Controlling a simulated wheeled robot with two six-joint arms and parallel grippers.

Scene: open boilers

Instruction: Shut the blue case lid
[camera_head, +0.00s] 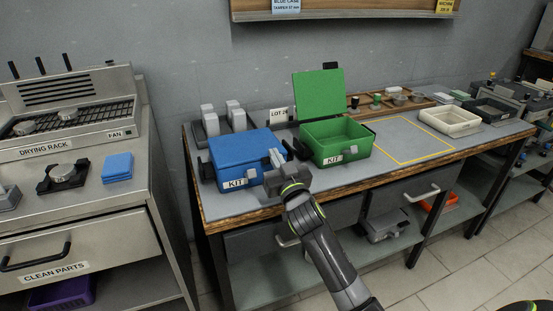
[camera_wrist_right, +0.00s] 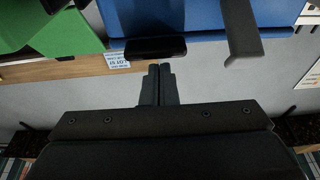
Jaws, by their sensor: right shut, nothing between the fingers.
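The blue case (camera_head: 228,152) stands at the left end of the workbench, with a KIT label on its front. Its lid lies down over the box; I cannot tell if it is fully seated. In the right wrist view the case (camera_wrist_right: 205,14) fills the top, with a black side part and a grey front latch (camera_wrist_right: 242,32). My right gripper (camera_head: 275,157) is shut and empty at the case's front right. In the wrist view its fingertips (camera_wrist_right: 160,69) are close below the black part, seemingly apart from it. It hides part of the case. My left gripper is out of view.
A green case (camera_head: 338,153) with its lid upright stands just right of the blue one. A yellow-outlined area (camera_head: 410,140) and a cream tray (camera_head: 450,122) lie farther right. A drying rack (camera_head: 70,110) and blue cloths (camera_head: 117,167) are on the left counter.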

